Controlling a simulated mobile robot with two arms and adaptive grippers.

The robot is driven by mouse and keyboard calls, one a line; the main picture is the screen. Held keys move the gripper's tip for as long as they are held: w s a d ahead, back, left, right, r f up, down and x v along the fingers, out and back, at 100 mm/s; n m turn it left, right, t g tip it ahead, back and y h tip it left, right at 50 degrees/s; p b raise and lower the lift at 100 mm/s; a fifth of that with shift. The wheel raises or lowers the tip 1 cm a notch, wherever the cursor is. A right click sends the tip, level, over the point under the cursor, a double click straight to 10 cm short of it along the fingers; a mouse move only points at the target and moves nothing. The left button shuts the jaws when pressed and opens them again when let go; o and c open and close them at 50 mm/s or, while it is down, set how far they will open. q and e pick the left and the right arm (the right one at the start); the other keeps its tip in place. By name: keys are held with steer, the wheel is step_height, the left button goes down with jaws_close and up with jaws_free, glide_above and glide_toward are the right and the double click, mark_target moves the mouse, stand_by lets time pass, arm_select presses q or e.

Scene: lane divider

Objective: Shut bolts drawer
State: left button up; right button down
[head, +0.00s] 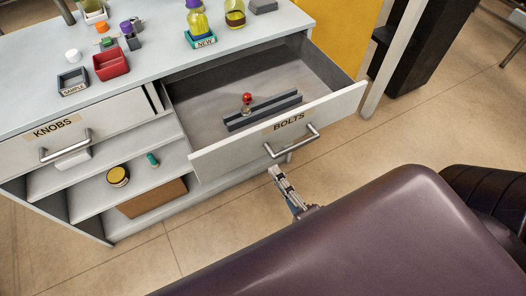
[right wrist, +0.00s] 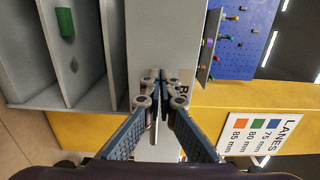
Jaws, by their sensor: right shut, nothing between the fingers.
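The bolts drawer (head: 225,160) is pulled well out of the cabinet, its front labelled BOLTS with a silver bar handle (head: 292,142). Inside it lie a dark grey divider bar (head: 263,110) and a small red-topped piece (head: 247,99). My right gripper (head: 275,171) is shut and empty, just in front of and below the handle in the head view. In the right wrist view its closed fingertips (right wrist: 160,78) point at the pale drawer front (right wrist: 150,35), partly covering the label. I cannot tell whether they touch it. My left gripper is not in view.
The knobs drawer (head: 85,125) is left of the bolts drawer. Open shelves below hold a yellow-topped tin (head: 118,176) and a green cylinder (head: 152,159). A red bin (head: 111,64) and bottles stand on the cabinet top. A lanes sign (right wrist: 262,134) shows in the wrist view.

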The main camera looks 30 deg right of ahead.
mark_target(258, 146)
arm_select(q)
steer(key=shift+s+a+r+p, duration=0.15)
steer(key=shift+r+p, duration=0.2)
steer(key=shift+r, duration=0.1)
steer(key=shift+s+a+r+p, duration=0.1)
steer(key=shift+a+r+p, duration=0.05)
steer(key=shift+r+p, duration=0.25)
arm_select(e)
steer(key=w, duration=0.7)
steer(key=shift+a, duration=0.1)
